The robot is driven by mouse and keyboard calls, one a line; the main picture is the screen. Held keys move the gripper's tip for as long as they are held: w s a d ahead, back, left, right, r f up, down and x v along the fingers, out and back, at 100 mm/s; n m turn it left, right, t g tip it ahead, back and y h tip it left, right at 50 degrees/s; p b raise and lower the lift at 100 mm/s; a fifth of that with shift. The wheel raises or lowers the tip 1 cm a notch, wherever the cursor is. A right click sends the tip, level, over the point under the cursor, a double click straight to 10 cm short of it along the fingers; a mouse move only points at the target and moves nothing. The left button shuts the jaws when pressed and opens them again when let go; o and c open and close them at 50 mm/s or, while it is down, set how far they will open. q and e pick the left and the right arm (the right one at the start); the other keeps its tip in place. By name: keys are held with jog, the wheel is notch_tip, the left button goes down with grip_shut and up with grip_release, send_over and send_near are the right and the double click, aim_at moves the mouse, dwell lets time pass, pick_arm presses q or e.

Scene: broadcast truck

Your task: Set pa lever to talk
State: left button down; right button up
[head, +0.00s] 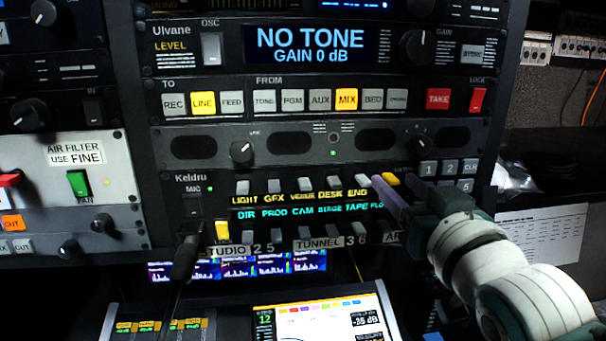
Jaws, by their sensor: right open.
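The Keldru intercom panel (195,190) has a top row and a bottom row of small levers. Its readable top labels are LIGHT, GFX, VENUE, DESK and END, and the lower line reads DIR, PROD, CAM, STAGE, TAPE and a cut-off FLO. I cannot read a PA label; the right end of the label strip is hidden behind my right gripper. My right gripper (408,194) is open at that end of the panel. I cannot tell if it touches a lever. My left gripper is out of view.
A keypad (438,168) sits just above my right gripper. A lit screen (318,315) stands below. The selector row with MIX (346,99) lit is above.

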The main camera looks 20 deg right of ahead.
grip_shut()
dwell(0.4)
